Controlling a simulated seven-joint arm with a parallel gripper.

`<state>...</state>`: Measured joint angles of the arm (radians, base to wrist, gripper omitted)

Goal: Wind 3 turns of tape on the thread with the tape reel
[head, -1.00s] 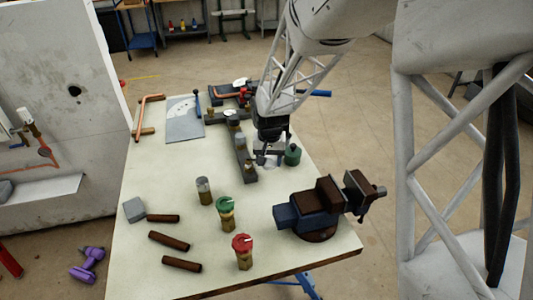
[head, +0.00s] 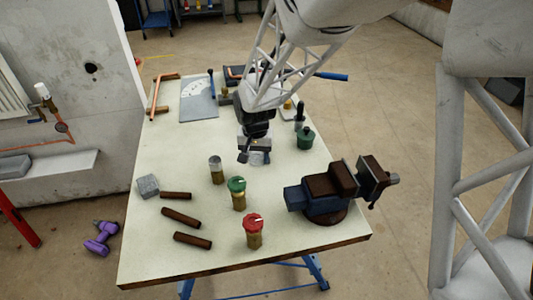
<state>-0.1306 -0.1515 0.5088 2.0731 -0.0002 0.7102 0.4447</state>
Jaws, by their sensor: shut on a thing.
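My gripper (head: 255,147) points down over the middle of the table. It is shut on a small pale thing (head: 259,159), which looks like the tape reel; the fingers partly hide it. The gripper and arm cover most of the dark bar with fittings behind them. I cannot make out which fitting carries the thread or whether the reel touches it. A grey-topped cylinder (head: 216,170) stands upright left of the gripper. A green-topped brass valve (head: 238,192) and a red-topped one (head: 253,230) stand nearer the front.
A vise (head: 327,192) stands at the right edge. A green pot (head: 306,138) is right of the gripper. Brown rods (head: 180,217) and a grey block (head: 147,185) lie at left. A grey plate (head: 198,100) and copper pipe (head: 160,90) lie at the back left.

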